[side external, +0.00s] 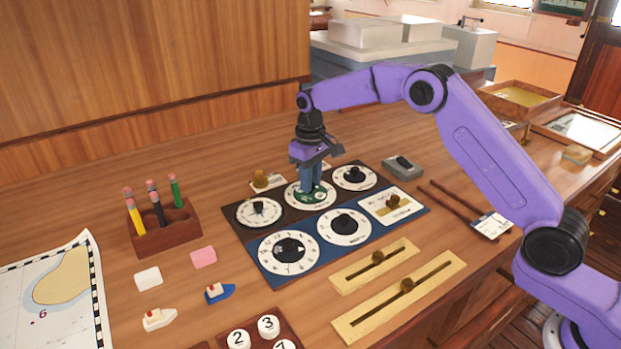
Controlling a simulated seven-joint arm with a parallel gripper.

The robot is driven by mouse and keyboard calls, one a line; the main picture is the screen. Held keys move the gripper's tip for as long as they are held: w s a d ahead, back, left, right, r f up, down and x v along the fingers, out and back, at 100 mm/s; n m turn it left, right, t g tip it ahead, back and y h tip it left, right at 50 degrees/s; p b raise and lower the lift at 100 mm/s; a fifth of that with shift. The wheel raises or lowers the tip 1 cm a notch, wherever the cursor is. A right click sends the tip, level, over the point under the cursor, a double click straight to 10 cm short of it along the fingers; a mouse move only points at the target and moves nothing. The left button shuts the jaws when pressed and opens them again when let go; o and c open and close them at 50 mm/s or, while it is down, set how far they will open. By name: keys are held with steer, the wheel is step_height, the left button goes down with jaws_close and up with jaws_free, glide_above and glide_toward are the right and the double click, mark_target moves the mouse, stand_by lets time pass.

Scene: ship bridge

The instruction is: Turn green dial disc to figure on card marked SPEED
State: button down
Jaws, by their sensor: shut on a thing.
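The green dial disc (302,200) sits on a round white dial face (323,200) in the back row of the dark dial panel (240,223). My gripper (311,186) points straight down over it, with its fingers shut on the middle of the green disc. The fingers hide much of the disc, and its pointer and figures are too small to read. A white card (493,224) with small print lies at the right near the table edge. I cannot read whether it is marked SPEED.
Other dials with black knobs (344,224) surround the green one closely. Two brass slider plates (374,265) lie in front. A pencil holder (165,230), erasers (203,257) and small toy boats (219,293) stand left. A grey device (403,167) sits behind right.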

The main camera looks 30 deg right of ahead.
steer(key=shift+r, duration=0.1)
stand_by(0.3)
steer(key=c, duration=0.9)
jaws_free()
step_height(320, 180, up, 17)
steer(key=shift+r, duration=0.15)
